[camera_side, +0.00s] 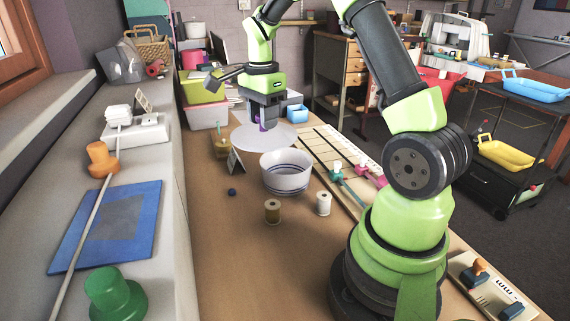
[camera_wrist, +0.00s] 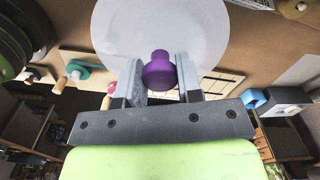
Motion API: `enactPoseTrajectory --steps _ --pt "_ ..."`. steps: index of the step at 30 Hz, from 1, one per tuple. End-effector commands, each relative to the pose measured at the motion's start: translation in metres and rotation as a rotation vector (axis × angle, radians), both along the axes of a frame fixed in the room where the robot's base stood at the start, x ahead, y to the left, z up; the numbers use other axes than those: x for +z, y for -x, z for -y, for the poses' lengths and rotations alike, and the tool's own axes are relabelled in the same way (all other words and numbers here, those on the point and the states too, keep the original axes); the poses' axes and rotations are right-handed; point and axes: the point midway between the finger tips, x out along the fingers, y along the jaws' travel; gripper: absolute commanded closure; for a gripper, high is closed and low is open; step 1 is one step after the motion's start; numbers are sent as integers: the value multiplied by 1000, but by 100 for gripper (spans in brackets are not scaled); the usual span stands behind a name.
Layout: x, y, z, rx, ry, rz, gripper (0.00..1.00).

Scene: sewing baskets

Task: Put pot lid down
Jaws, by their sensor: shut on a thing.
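The pot lid (camera_side: 280,138) is a pale, flat round disc with a purple knob (camera_wrist: 158,72). My gripper (camera_side: 262,122) is shut on the knob, one finger on each side, and the lid lies level beneath it. In the wrist view the lid (camera_wrist: 150,25) fills the top middle. A white pot (camera_side: 286,180) with blue stripes stands open on the wooden table, nearer the side camera than the lid. The lid is not over the pot's opening. I cannot tell whether the lid touches the table or hangs just above it.
Two thread spools (camera_side: 272,211) (camera_side: 323,204) and a small dark blue ball (camera_side: 232,192) lie in front of the pot. A small card stand (camera_side: 236,162) is left of it. A ruled board (camera_side: 333,165) lies to the right. Stacked bins (camera_side: 207,115) stand behind left.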

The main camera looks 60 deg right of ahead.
Motion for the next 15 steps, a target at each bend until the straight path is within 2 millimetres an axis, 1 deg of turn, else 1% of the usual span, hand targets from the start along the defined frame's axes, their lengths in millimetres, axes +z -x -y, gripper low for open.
enactPoseTrajectory --steps 1,3,6,10,12,15 --pt "0 3 16 -158 0 0 89" --pt "1 7 34 -359 0 1 89" --pt "2 12 53 -586 -1 2 89" --pt "3 18 68 -769 -1 1 89" --pt "3 19 72 -819 0 2 89" --pt "4 20 74 -846 0 2 89"
